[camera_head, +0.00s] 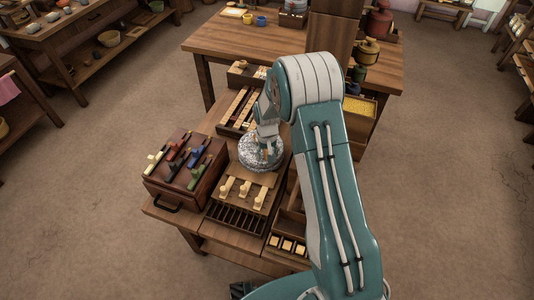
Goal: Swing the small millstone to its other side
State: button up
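The small millstone (250,159) looks like a round, speckled grey disc near the middle of the low wooden table. My gripper (265,138) points down over it, at or just above its top. My wrist and fingers hide part of the stone. I cannot see the fingertips clearly, nor whether they touch the stone or a handle on it.
A dark red-brown box (158,183) with coloured levers stands left of the stone. A slotted wooden rack (236,217) with pale knobs is in front. A tray of strips (238,108) lies behind. A larger wooden table (225,38) stands beyond. Open floor (90,200) lies left.

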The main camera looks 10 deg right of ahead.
aim_at(246, 154)
grip_shut()
jog(key=shift+a, duration=0.1)
jog(key=a+m, duration=0.1)
jog(key=m, duration=0.2)
jog(key=shift+a, duration=0.4)
jog(key=a+m, duration=0.1)
jog(key=m, duration=0.1)
jog(key=a+m, duration=0.1)
jog(key=m, duration=0.1)
jog(key=shift+w, duration=0.35)
jog(key=m, duration=0.1)
jog(key=w+a+m, duration=0.1)
jog(key=m, duration=0.2)
jog(key=shift+w+a, duration=0.25)
jog(key=shift+a, duration=0.1)
jog(key=shift+w+a+f+m, duration=0.15)
jog(key=shift+w+m, duration=0.25)
jog(key=shift+m, duration=0.5)
jog(key=shift+w+a+r+m, duration=0.1)
jog(key=shift+w+a+m, duration=0.2)
jog(key=shift+m, duration=0.6)
